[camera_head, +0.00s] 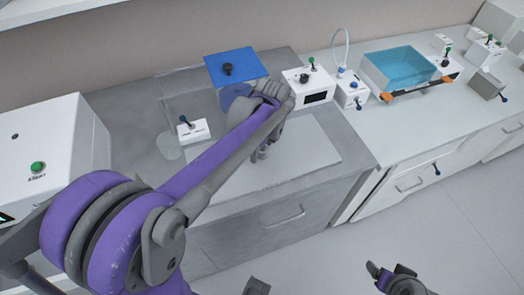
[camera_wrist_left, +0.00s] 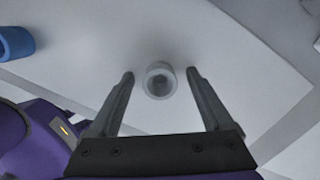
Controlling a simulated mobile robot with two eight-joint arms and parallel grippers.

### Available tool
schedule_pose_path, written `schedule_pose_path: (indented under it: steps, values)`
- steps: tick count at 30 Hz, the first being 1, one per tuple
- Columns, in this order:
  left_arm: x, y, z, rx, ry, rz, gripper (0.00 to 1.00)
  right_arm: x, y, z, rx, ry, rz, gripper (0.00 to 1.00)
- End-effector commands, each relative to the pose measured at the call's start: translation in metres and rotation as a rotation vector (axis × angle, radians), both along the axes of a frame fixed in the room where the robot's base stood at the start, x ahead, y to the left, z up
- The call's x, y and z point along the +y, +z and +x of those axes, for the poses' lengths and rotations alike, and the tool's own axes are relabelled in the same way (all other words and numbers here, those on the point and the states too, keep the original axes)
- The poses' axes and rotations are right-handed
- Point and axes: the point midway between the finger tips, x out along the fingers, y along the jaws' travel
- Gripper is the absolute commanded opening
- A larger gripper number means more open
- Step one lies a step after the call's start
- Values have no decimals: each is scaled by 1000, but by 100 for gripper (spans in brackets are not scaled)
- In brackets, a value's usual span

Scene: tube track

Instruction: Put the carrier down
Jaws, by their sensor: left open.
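The carrier (camera_wrist_left: 159,80) is a small pale grey, hollow cylinder seen from above in the left wrist view. It appears upright over the pale mat (camera_wrist_left: 110,45). Its lower end is hidden, so contact with the mat cannot be confirmed. My left gripper (camera_wrist_left: 160,74) is open, with one finger on each side of the carrier and a visible gap on both sides. In the head view my left gripper (camera_head: 261,154) points down over the pale mat (camera_head: 305,150), and the carrier cannot be made out there.
A blue plate with a black knob (camera_head: 236,66) is behind my left arm. White boxes with levers (camera_head: 193,131) and (camera_head: 308,84) stand nearby. A blue-topped clear case (camera_head: 400,68) is farther right. The mat's right part is clear. A blue round part (camera_wrist_left: 15,42) shows in the wrist view.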

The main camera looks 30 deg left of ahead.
Motion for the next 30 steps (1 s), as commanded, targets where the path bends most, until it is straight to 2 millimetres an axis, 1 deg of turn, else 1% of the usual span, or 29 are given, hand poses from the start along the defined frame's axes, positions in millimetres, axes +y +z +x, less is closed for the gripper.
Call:
schedule_pose_path:
  steps: [6, 7, 11, 12, 14, 15, 17, 18, 20, 21, 27, 30]
  values:
    - [0, -1, 0, 0, 0, 0, 84, 0, 0, 0, 0, 0, 0, 78]
    - [0, -1, 0, 0, 0, 0, 80, 0, 0, 0, 0, 0, 0, 78]
    - [0, -1, 0, 0, 0, 0, 57, 0, 0, 0, 0, 0, 0, 78]
    - [0, -1, 0, 0, 0, 0, 50, 0, 0, 0, 0, 0, 0, 78]
    - [0, -1, 0, 0, 0, 0, 39, 0, 0, 0, 0, 0, 0, 78]
    - [0, -1, 0, 0, 0, 0, 32, 0, 0, 0, 0, 0, 0, 78]
    - [0, -1, 0, 0, 0, 0, 21, 0, 0, 0, 0, 0, 0, 78]
    - [0, -1, 0, 0, 0, 0, 14, 0, 0, 0, 0, 0, 0, 78]
    - [0, -1, 0, 0, 0, 0, 3, 0, 0, 0, 0, 0, 0, 78]
    - [0, -1, 0, 0, 0, 0, 0, 0, 0, 0, 0, 0, 0, 78]
    - [0, -1, 0, 0, 0, 0, 0, 0, 0, 0, 0, 0, 0, 78]
    - [0, 5, 0, 0, 0, 0, 0, 0, 1, 0, 0, 0, 0, 78]
